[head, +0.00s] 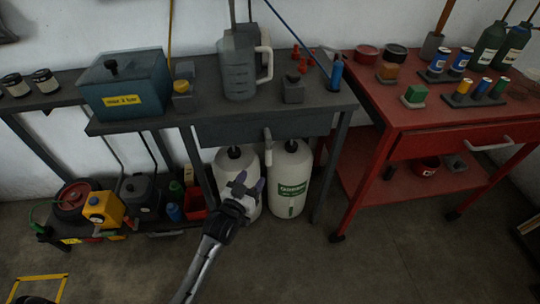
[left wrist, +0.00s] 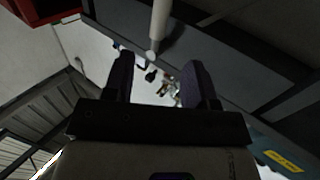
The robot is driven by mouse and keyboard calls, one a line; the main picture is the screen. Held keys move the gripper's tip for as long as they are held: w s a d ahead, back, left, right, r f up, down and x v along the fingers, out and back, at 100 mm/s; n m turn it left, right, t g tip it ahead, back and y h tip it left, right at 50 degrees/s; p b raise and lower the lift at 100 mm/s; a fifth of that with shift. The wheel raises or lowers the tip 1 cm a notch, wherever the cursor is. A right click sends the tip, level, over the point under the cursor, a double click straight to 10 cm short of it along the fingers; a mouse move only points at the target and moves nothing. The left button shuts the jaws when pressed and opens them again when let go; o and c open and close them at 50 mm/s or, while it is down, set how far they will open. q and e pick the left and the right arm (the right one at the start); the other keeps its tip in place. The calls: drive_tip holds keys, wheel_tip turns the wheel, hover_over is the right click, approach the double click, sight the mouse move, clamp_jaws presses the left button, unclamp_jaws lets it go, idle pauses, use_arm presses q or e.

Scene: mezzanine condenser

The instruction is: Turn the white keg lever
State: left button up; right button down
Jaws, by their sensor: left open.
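A short white lever (head: 268,147) hangs upright in front of the dark bench's drawer, above and between two white kegs. The left keg (head: 250,170) is partly hidden by my gripper; the right keg (head: 290,182) bears a green label. My left gripper (head: 248,183) is open and empty, in front of the left keg, below and a little left of the lever. In the left wrist view the white lever (left wrist: 159,28) shows beyond the open fingers (left wrist: 158,75), apart from them. My right gripper is not in view.
The dark bench (head: 210,110) overhangs the kegs, with its drawer front (head: 235,131) close above my gripper. A red table (head: 415,115) stands to the right. A yellow container (head: 103,209) and other items sit low at left.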

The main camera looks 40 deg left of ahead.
sight(267, 157)
use_arm(q)
drive_tip(key=b+x, duration=0.4)
drive_tip(key=x, duration=0.6)
drive_tip(key=shift+w+f, duration=0.15)
drive_tip(key=shift+b+x, duration=0.5)
drive_tip(key=shift+x, duration=0.4)
clamp_jaws()
